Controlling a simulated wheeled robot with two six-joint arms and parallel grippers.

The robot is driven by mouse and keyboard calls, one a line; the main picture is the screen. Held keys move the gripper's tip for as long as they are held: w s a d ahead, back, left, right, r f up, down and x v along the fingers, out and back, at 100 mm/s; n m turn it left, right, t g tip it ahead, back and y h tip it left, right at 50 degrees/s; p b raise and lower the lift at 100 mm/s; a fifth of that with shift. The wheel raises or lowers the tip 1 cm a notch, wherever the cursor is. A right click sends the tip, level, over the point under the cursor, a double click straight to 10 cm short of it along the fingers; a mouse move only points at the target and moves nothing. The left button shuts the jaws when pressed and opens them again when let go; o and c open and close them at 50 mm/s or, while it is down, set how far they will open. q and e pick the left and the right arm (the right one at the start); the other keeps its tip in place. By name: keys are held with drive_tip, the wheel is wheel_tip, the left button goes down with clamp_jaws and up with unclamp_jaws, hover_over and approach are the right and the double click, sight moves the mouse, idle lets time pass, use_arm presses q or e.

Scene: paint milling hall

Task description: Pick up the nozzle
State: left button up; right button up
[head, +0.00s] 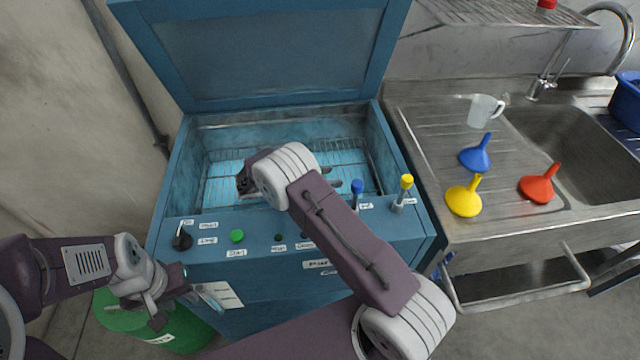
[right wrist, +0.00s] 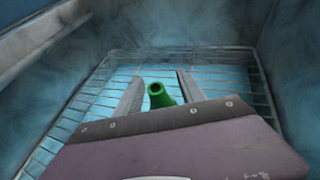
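The nozzle (right wrist: 160,95) is a small green tapered piece with a dark round opening at its top. In the right wrist view it stands between the two grey fingers of my right gripper (right wrist: 158,78), with a gap on both sides. That gripper is open inside the blue washing cabinet (head: 210,122), above a wire rack (right wrist: 85,103). In the head view my right arm hides the nozzle and most of that gripper. My left gripper (head: 184,308) looks open and empty in front of the cabinet, at the lower left.
The cabinet's lid (head: 265,55) is raised. Its front panel has knobs, a blue-topped lever (head: 357,187) and a yellow-topped lever (head: 406,182). Right of it, a sink counter holds blue (head: 475,157), yellow (head: 462,201) and red (head: 537,188) funnels and a jug (head: 484,110). A green drum (head: 115,318) stands lower left.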

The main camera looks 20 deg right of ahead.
clamp_jaws()
wheel_tip(320, 180, up, 10)
drive_tip(key=p, duration=0.1)
